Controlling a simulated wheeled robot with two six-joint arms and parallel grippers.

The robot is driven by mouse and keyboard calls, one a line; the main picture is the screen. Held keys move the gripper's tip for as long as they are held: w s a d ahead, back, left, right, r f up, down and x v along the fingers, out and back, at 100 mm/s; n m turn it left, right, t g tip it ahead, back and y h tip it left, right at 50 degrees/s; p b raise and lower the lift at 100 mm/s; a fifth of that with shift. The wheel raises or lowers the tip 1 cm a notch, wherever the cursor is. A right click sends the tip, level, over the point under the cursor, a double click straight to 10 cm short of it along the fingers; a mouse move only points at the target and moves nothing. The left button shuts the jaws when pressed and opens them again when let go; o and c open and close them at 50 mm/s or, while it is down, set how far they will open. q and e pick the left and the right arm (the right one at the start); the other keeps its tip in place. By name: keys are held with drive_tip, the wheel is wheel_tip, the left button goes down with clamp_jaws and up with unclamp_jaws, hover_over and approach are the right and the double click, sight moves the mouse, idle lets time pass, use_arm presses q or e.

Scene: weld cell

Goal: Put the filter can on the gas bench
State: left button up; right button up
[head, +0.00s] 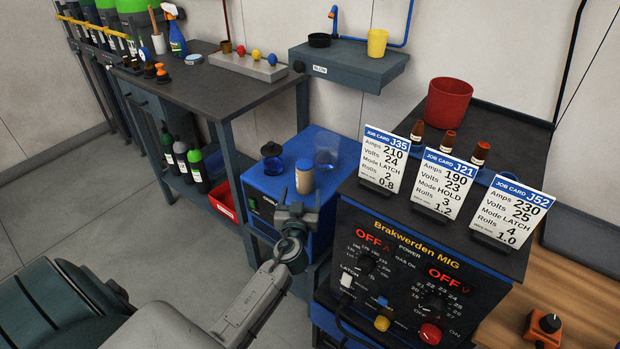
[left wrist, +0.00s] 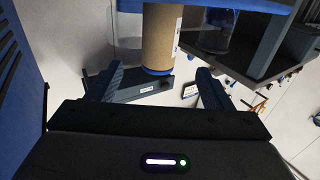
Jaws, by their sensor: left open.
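The likely filter can, a tan cylinder with a blue end (head: 304,176), stands upright on a blue cabinet (head: 268,190). My left gripper (head: 297,212) is open just in front of the can. In the left wrist view the can (left wrist: 161,38) appears centred above the gap between the open fingers (left wrist: 154,84); I cannot tell whether they touch it. A dark-topped bench (head: 205,88) stands at the left, with several bottles on its lower shelf; no label shows that it is the gas bench. My right gripper is out of view.
A dark-lidded jar (head: 272,158) and a clear blue beaker (head: 326,158) stand close beside the can. The welder (head: 400,270), with job cards (head: 384,160) on top, is at the right. The bench's front middle is clear; its edges hold a spray bottle (head: 176,38) and a ball-topped panel (head: 248,66).

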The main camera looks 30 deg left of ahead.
sight(304, 180)
use_arm(q)
drive_tip(key=x, duration=0.3)
drive_tip(key=shift+w, duration=0.1)
drive_tip(key=shift+f+p+x, duration=0.15)
drive_tip(key=shift+p+x, duration=0.25)
drive_tip(key=shift+x, duration=0.9)
drive_tip(key=shift+f+p+x, duration=0.15)
drive_tip(key=shift+p+x, duration=0.2)
drive_tip(key=shift+x, duration=0.95)
drive_tip(key=c, duration=1.2)
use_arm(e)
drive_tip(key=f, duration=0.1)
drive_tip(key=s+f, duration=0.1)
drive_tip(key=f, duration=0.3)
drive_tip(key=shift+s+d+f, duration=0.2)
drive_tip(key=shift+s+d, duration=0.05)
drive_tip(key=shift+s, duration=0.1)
use_arm(q)
drive_tip(key=shift+r, duration=0.1)
